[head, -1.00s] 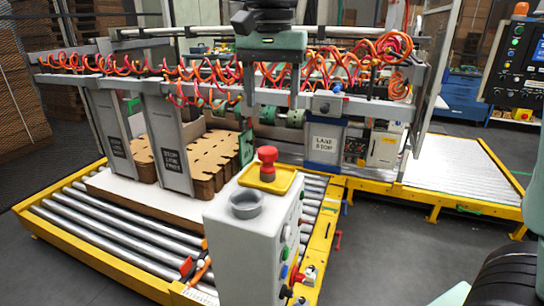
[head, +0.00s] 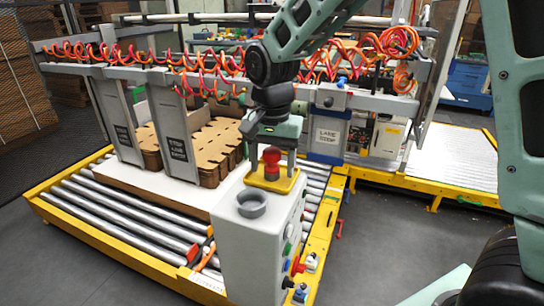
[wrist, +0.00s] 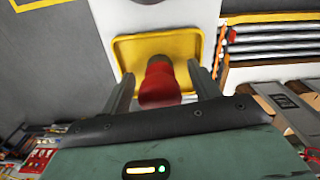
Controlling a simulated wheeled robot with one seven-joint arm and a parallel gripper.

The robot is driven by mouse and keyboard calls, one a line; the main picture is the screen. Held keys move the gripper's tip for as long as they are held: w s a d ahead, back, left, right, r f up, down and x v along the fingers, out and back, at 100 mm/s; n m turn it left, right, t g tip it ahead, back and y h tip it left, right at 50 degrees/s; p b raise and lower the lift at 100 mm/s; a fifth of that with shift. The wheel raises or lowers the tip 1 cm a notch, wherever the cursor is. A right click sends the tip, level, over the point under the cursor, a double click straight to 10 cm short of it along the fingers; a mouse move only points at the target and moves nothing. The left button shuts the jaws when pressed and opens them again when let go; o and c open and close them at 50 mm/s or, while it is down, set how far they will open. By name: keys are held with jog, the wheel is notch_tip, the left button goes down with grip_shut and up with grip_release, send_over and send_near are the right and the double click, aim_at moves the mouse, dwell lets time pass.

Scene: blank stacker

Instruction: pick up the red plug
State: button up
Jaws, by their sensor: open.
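The red plug (head: 271,160) stands upright on a yellow tray (head: 284,184) on top of the white control cabinet (head: 243,235). My gripper (head: 271,166) is just above the tray, with its fingers down on either side of the plug. In the wrist view the plug (wrist: 160,84) shows between the two fingers of my gripper (wrist: 160,75), with a gap to each finger. The fingers are apart and hold nothing. The plug's lower end is partly hidden by its red top in the wrist view.
A grey round cup (head: 252,203) stands on the cabinet in front of the tray. A grey frame with orange coiled hoses (head: 200,60) runs behind my arm.

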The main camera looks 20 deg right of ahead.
jog(key=shift+f, duration=0.25)
jog(key=c, duration=1.2)
jog(key=shift+o, duration=0.2)
jog(key=shift+r, duration=0.1)
